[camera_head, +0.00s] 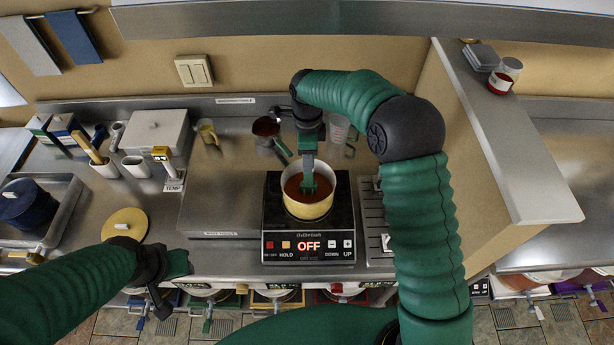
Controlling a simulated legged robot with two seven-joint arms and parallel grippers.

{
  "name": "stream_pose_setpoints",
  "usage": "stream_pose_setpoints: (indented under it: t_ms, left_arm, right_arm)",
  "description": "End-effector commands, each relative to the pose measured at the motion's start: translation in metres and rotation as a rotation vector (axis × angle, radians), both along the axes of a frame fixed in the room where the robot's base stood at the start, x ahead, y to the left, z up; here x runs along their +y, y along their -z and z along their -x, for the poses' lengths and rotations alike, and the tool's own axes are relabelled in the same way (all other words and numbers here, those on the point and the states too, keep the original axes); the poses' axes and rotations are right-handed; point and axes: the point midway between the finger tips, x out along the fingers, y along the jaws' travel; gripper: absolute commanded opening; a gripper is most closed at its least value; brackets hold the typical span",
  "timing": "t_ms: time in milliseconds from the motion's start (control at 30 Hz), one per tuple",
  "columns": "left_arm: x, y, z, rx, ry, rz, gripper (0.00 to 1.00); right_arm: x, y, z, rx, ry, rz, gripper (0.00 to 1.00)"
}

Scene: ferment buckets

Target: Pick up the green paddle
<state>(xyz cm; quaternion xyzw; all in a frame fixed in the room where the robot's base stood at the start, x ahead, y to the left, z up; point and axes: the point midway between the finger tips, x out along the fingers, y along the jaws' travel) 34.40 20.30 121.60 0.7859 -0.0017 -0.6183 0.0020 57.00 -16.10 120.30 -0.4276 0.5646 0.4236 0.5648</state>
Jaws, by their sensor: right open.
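A pale yellow pot (306,210) with reddish-brown liquid stands on the black hot plate. A green piece (308,184), which looks like the paddle, stands in the liquid near the middle of the pot. My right gripper (308,160) is open and points down over the pot, directly above this green piece. My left gripper (180,263) is low at the counter's front edge, away from the pot. Its jaws are not clear.
The hot plate (339,225) reads OFF. A grey flat slab (222,195) lies left of it, with a yellow round lid (125,226) farther left. A partition (500,140) rises at right.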

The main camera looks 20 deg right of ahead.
Motion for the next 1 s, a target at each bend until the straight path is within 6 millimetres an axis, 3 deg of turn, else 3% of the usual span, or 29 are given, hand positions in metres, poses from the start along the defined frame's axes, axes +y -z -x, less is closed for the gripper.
stream_pose_setpoints:
  t_ms: [167, 500, 1000]
  left_arm:
    - [0.0001, 0.0014, 0.0001, 0.001, 0.0, 0.0, 0.36]
    - [0.0, 0.0013, 0.0001, 0.001, 0.0, 0.0, 0.36]
    - [0.0001, 0.0012, 0.0, 0.0, 0.0, 0.0, 0.36]
  right_arm:
    - [-0.0043, 0.0012, 0.0, -0.001, 0.002, -0.003, 0.44]
    - [-0.0057, 0.0006, 0.0012, -0.001, 0.002, -0.004, 0.0]
    - [-0.0028, 0.0, 0.0008, -0.002, 0.001, -0.002, 0.0]
